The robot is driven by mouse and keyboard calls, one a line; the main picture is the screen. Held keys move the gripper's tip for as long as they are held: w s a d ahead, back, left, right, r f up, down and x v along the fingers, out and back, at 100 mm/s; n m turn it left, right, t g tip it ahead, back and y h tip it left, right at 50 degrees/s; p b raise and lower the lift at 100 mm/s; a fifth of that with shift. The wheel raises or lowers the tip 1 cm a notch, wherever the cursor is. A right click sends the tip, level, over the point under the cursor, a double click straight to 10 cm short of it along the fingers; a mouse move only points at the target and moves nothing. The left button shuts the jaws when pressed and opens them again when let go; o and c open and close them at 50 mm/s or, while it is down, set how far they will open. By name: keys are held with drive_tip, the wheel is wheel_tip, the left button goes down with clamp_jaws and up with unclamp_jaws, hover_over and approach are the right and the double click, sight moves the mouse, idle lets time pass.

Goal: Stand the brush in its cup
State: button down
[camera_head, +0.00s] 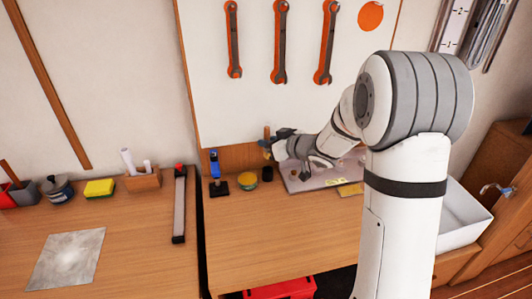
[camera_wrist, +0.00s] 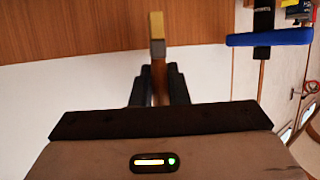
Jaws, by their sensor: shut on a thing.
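My gripper (camera_head: 271,144) is shut on the brush (camera_head: 267,131), a slim thing with a brown end standing up above the jaws. In the wrist view the brush (camera_wrist: 157,42) shows as a tan and brown strip between the two dark fingers (camera_wrist: 158,88). A small black cup (camera_head: 268,174) stands on the bench below the gripper, near the back wall. It looks like the brush's cup. The brush is above it and apart from it, roughly upright. Its lower end is partly hidden by the gripper and too small to make out.
A white basin (camera_head: 462,215) is farther right. The bench front (camera_head: 255,235) is clear.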

wheel_tip(320, 180, down, 4)
drive_tip(key=shift+w+f, duration=0.15)
drive_tip(key=shift+w, duration=0.05)
drive_tip(key=shift+f, duration=0.3)
drive_tip(key=c, duration=1.4)
unclamp_jaws()
drive_tip(key=shift+r, duration=0.1)
